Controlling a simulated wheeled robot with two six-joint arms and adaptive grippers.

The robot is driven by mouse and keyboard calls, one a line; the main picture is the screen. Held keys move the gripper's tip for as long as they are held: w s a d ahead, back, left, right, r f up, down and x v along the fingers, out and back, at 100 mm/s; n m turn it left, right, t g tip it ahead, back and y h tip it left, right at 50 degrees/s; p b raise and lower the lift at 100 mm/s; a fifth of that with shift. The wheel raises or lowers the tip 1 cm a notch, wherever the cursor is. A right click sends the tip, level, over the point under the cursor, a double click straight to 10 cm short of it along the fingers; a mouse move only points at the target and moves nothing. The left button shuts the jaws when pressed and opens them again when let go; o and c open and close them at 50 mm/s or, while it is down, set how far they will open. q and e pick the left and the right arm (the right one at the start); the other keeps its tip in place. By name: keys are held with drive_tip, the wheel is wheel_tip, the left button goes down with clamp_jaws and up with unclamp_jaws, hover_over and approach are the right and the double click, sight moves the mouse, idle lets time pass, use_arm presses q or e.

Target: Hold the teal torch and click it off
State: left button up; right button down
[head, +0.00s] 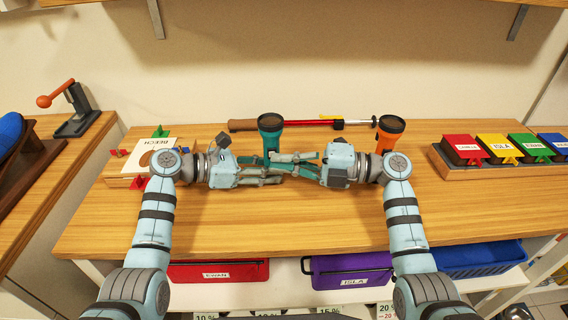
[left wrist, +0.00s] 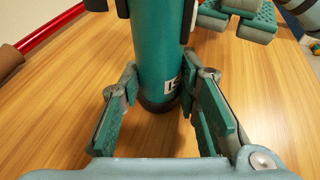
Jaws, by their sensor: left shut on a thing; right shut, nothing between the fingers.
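The teal torch (head: 270,128) stands upright on the wooden table, its wide lens end up; the lens looks dark from here. In the left wrist view the torch body (left wrist: 158,50) rises between my fingers, with a small white label low on it. My left gripper (head: 276,168) comes in from the left, low on the torch, and is shut on it. My right gripper (head: 286,158) comes in from the right with its fingers shut and empty, close beside the torch. Its fingers also show at the upper right of the left wrist view (left wrist: 248,18). I cannot make out the torch's switch.
An orange torch (head: 390,130) stands behind my right wrist. A red pole (head: 305,123) lies behind the torches. Coloured name-labelled boxes (head: 497,148) sit at the right, a BEECH board (head: 140,160) at the left. The front middle of the table is clear.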

drive_tip(key=shift+w, duration=0.4)
drive_tip(key=s, duration=0.3)
drive_tip(key=s+d, duration=0.1)
drive_tip(key=s, duration=0.2)
drive_tip(key=shift+d, duration=0.15)
drive_tip(key=d, duration=0.3)
drive_tip(key=s+d, duration=0.1)
drive_tip(key=d, duration=0.5)
drive_tip(key=shift+s+d+f, duration=0.2)
drive_tip(key=shift+s+d, duration=0.15)
drive_tip(key=shift+d, duration=0.05)
drive_tip(key=d+n+h, duration=0.1)
drive_tip(key=d, duration=0.1)
drive_tip(key=d+f+n, duration=0.1)
drive_tip(key=d, duration=0.2)
drive_tip(key=d+f+n+h, duration=0.1)
drive_tip(key=d, duration=0.2)
drive_tip(key=shift+s+f+n+h, duration=0.15)
drive_tip(key=shift+s+n+h, duration=0.15)
drive_tip(key=s+d+n+h, duration=0.1)
drive_tip(key=d, duration=0.3)
drive_tip(key=d+n+h, duration=0.1)
drive_tip(key=d, duration=0.3)
drive_tip(key=s+d+n+t+h, duration=0.1)
drive_tip(key=d+n, duration=0.1)
drive_tip(key=d, duration=0.2)
drive_tip(key=shift+s+d+f+h, duration=0.3)
drive_tip(key=shift+s+d+h, duration=0.05)
drive_tip(key=shift+d+h, duration=0.05)
